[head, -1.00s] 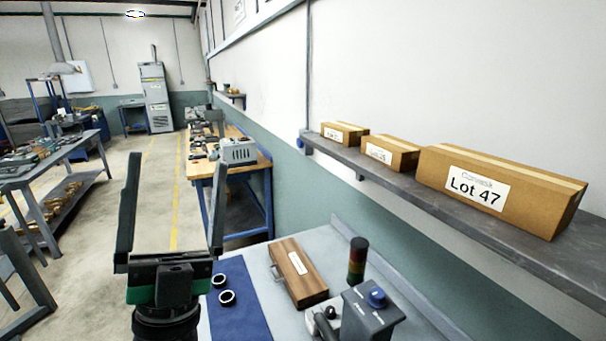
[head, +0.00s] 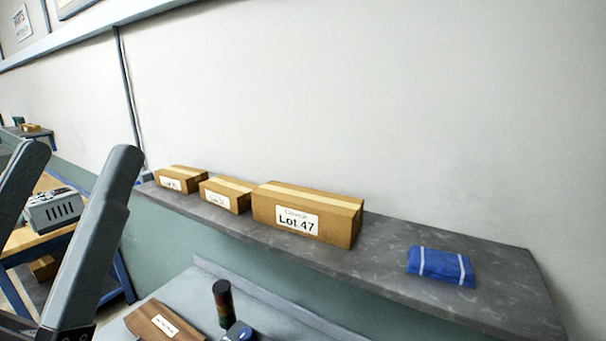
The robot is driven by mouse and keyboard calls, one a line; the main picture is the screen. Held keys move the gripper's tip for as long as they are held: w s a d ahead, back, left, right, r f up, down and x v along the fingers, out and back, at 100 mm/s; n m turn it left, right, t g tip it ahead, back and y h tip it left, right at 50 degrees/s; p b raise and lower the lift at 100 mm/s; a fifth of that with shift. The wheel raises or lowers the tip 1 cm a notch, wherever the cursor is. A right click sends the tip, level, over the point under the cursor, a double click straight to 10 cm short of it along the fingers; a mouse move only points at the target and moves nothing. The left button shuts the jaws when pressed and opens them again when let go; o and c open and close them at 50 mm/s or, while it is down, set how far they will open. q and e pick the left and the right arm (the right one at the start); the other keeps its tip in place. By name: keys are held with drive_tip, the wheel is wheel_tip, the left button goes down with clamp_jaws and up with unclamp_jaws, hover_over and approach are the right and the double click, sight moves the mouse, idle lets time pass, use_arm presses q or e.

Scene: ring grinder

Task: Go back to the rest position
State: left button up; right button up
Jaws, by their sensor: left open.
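My left gripper (head: 75,215) is large at the left edge of the head view. Its two grey fingers point up and stand apart, with nothing between them. It is raised in front of the workbench (head: 185,288), whose grey top shows at the bottom. On that bench a wooden case (head: 150,325) with a white label is partly cut off by the frame's lower edge. My right gripper is not in view. The rings and the blue mat are out of frame.
A wall shelf (head: 395,245) holds three cardboard boxes, the largest marked Lot 47 (head: 335,222), and a folded blue cloth (head: 440,266). A signal lamp (head: 222,300) and a blue knob (head: 238,330) rise from the bench. A grey device (head: 54,209) sits on another bench at left.

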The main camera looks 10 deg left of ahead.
use_arm(q)
wheel_tip(320, 180, up, 18)
drive_tip(key=p, duration=1.4)
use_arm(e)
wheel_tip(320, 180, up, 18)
